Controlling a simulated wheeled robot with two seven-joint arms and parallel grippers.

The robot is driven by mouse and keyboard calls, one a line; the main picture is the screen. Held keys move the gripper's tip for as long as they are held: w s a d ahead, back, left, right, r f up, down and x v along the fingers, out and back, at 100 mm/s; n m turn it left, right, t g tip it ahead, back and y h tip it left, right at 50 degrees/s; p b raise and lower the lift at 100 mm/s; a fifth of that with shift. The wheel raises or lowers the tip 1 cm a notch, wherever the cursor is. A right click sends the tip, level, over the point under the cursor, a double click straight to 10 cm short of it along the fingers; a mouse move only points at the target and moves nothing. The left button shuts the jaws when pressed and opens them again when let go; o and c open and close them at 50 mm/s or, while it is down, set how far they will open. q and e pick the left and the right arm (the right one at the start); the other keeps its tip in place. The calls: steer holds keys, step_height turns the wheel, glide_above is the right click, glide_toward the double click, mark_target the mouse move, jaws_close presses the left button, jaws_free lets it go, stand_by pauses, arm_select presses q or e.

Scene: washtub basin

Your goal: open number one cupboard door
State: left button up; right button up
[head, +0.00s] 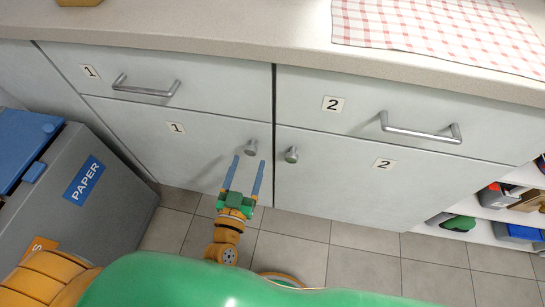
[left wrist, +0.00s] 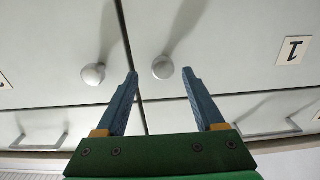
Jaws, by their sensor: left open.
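The number one cupboard door (head: 150,125) is a pale grey front under the number one drawer, and it is shut. Its label "1" (head: 176,128) shows, and also in the left wrist view (left wrist: 292,50), upside down. Its round metal knob (head: 251,147) is near its right edge. My left gripper (head: 249,160) is open, its two blue fingers pointing at the door just short of the knob. In the left wrist view the knob (left wrist: 163,67) appears between and slightly beyond the fingertips (left wrist: 160,74), with nothing held. My right gripper is not in view.
The number two door's knob (head: 291,155) is close on the right; it also shows in the left wrist view (left wrist: 93,74). Drawer handles (head: 146,90) jut out above. A grey paper bin (head: 100,185) stands at left. Open shelves (head: 510,205) are at right. Tiled floor lies below.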

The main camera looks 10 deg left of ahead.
mark_target(250, 154)
arm_select(q)
steer(key=w, duration=0.5)
steer(key=shift+w+a+b, duration=0.1)
steer(key=shift+a+b, duration=0.05)
steer(key=shift+b, duration=0.15)
jaws_close()
stand_by(1.0)
